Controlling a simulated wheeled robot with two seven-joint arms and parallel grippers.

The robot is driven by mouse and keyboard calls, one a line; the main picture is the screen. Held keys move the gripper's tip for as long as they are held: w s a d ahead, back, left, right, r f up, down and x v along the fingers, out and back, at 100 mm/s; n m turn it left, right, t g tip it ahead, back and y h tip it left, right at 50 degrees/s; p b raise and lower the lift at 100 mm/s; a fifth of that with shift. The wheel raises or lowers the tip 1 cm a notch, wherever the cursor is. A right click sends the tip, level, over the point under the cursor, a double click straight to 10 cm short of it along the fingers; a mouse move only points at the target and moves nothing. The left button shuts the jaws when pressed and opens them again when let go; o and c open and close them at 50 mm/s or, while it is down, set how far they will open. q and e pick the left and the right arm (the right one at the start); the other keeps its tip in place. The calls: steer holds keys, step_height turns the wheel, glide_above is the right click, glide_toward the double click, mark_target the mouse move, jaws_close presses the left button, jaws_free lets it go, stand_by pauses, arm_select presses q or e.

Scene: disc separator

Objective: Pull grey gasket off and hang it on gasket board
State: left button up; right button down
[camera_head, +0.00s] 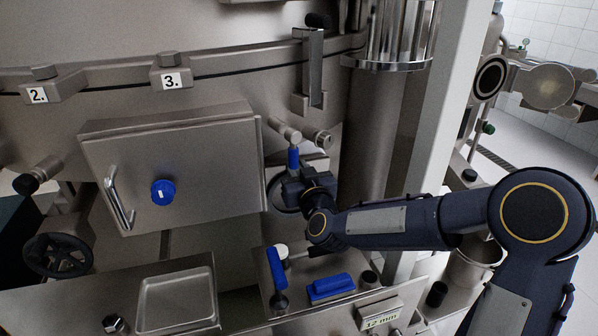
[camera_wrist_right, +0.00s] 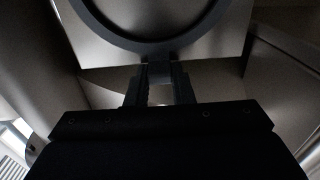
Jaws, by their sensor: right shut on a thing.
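The grey gasket (camera_wrist_right: 150,46) is a dark ring at the top of the right wrist view, against a pale metal face. A short tab on its lower edge runs down between my fingers. My right gripper (camera_wrist_right: 157,84) is shut on this tab. In the head view my right gripper (camera_head: 294,186) is at the opening right of the steel door, and the arm and gripper hide most of the ring there. I cannot tell whether the ring touches the metal behind it. I cannot make out a gasket board. My left gripper is not in view.
A steel door (camera_head: 205,200) with a blue knob (camera_head: 163,193) stands left of the gripper. Below are an empty tray (camera_head: 145,312), a blue-handled tool (camera_head: 276,268) and a blue block (camera_head: 331,287). A thick vertical pipe (camera_head: 368,150) rises close to the right.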

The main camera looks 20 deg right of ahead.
steer(key=c, duration=1.2)
jaws_free()
steer(key=shift+w, duration=0.1)
steer(key=shift+s+d+b, duration=0.2)
steer(key=shift+s+b, duration=0.85)
steer(key=shift+s, duration=4.85)
